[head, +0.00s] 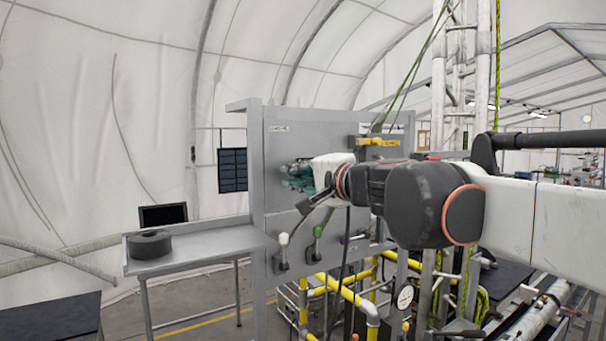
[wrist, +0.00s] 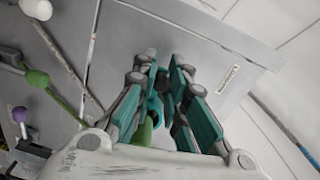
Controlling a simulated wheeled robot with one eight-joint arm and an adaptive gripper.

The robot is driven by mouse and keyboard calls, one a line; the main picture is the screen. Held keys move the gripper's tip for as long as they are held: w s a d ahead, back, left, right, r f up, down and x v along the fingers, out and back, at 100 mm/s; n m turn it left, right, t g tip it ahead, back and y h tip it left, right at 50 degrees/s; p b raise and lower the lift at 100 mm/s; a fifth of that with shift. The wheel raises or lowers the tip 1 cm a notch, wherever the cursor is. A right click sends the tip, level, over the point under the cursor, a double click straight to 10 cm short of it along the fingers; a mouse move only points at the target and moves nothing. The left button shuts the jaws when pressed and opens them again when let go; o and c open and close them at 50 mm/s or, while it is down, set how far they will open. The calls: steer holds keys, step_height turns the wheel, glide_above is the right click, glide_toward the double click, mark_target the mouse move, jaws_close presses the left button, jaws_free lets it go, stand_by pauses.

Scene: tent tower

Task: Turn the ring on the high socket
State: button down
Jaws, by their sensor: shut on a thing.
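My gripper (head: 292,173) reaches the upper part of the grey panel (head: 285,139) in the head view. Its teal-padded fingers are at the panel face, at the height of the high socket. In the wrist view my gripper (wrist: 162,68) points at the panel, its two fingers close together on either side of a teal-and-green part (wrist: 147,128), which seems to be the ring. The fingers are shut on it. The socket itself is hidden behind the fingers and my wrist, so the ring's turn angle cannot be told.
Below are levers with a white knob (head: 284,239), a green knob (head: 318,231) and a purple knob (head: 345,240). A yellow handle (head: 376,141) is right of the gripper. A side table (head: 205,242) holds a black coil (head: 150,244). Yellow pipes (head: 348,294) run below.

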stand_by(0.5)
steer(key=c, duration=1.6)
jaws_free()
steer(key=shift+c, duration=0.2)
steer(key=v, duration=1.2)
steer(key=shift+f, duration=0.1)
